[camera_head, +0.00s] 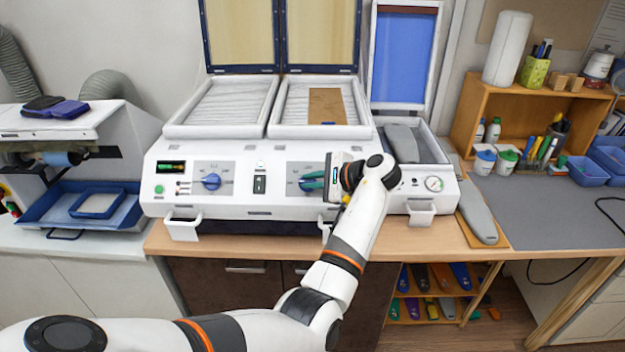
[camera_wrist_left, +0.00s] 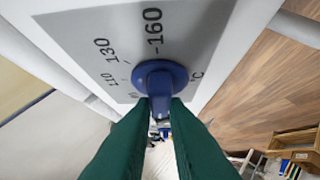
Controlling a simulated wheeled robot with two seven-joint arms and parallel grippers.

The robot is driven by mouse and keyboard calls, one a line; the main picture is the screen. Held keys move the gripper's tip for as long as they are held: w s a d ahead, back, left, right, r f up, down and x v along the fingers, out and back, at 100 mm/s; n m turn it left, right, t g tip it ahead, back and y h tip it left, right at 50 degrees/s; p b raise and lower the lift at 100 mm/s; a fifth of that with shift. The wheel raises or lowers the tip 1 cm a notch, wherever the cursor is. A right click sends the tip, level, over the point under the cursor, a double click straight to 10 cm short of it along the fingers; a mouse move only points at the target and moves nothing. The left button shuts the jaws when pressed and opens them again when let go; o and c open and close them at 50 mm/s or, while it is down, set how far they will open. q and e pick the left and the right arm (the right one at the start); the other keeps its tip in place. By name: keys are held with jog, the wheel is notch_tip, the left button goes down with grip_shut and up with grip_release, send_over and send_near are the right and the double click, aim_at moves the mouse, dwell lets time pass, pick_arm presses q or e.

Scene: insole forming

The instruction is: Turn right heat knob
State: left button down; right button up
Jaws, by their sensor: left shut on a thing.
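The right heat knob is blue and sits on the front panel of the white forming machine (camera_head: 236,160). In the head view my left gripper (camera_head: 316,181) is at this knob and hides most of it. In the left wrist view the blue knob (camera_wrist_left: 158,80) shows in front of a grey scale plate (camera_wrist_left: 100,50) with the marks 110, 130 and 160. The green fingers of my left gripper (camera_wrist_left: 161,103) are closed on the knob's grip bar, one on each side. The left heat knob (camera_head: 211,181) is blue and free. My right gripper is not in view.
Two white heating trays (camera_head: 222,105) lie on top, with a brown sheet (camera_head: 326,106) in the right one. A pressure gauge (camera_head: 434,184) is right of my arm. White handles (camera_head: 183,230) stick out in front. A wooden shelf (camera_head: 535,105) stands at the right.

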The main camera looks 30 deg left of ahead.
pick_arm(q)
jog(key=shift+n, duration=0.5)
jog(key=c, duration=1.4)
grip_release()
jog(key=shift+c, duration=0.2)
jog(key=b+v, duration=0.3)
jog(key=v, duration=0.9)
jog(key=shift+w+r, duration=0.2)
jog(key=shift+w, duration=0.05)
jog(key=shift+a, duration=0.15)
